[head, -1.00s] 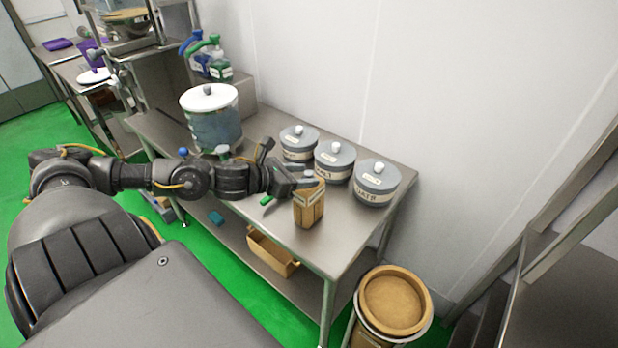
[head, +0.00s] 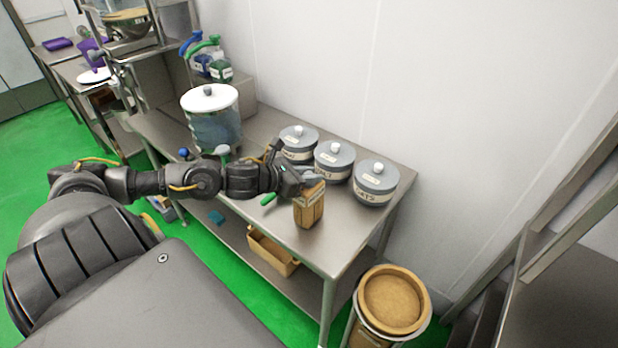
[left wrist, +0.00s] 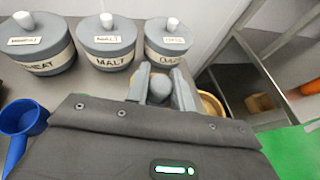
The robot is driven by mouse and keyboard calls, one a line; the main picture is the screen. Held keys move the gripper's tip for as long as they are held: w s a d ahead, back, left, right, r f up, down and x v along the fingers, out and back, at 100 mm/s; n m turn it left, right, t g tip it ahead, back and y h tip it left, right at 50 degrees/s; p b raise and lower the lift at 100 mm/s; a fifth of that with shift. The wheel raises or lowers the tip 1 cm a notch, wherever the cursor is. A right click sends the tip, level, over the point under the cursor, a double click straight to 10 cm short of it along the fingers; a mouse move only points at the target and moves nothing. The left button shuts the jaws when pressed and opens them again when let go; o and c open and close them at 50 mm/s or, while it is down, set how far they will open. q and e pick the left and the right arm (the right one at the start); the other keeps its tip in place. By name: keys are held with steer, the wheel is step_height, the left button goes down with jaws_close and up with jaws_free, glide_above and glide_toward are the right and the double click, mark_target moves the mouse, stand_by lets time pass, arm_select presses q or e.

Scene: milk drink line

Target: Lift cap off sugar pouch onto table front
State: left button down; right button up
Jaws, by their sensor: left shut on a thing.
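The brown sugar pouch (head: 309,207) stands upright near the front edge of the steel table (head: 345,228), with a pale label on its upper part. My left gripper (head: 311,179) is right over the pouch's top. In the left wrist view my left gripper (left wrist: 161,92) is shut on a grey rounded cap (left wrist: 162,86), held between its two fingers. The fingers hide the cap in the head view, and whether it still touches the pouch cannot be told. My right gripper is out of view.
Several grey lidded tubs stand behind the pouch, the nearest being the oats tub (head: 376,184). A large white-lidded container (head: 212,118) is at the left. A green-handled item (head: 269,199) lies by the gripper. Bare table lies right of the pouch.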

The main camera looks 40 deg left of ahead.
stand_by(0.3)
arm_select(q)
steer(key=shift+r, duration=0.2)
step_height(320, 180, up, 2)
steer(key=shift+r, duration=0.1)
steer(key=shift+s+r+b, duration=0.65)
steer(key=shift+s+r, duration=0.25)
steer(key=s+a+r+p, duration=0.1)
steer(key=s+r+p, duration=0.7)
steer(key=s+p, duration=0.2)
steer(key=shift+s+r+p, duration=0.25)
steer(key=shift+s+p, duration=0.15)
steer(key=shift+s, duration=0.7)
steer(key=shift+f, duration=0.1)
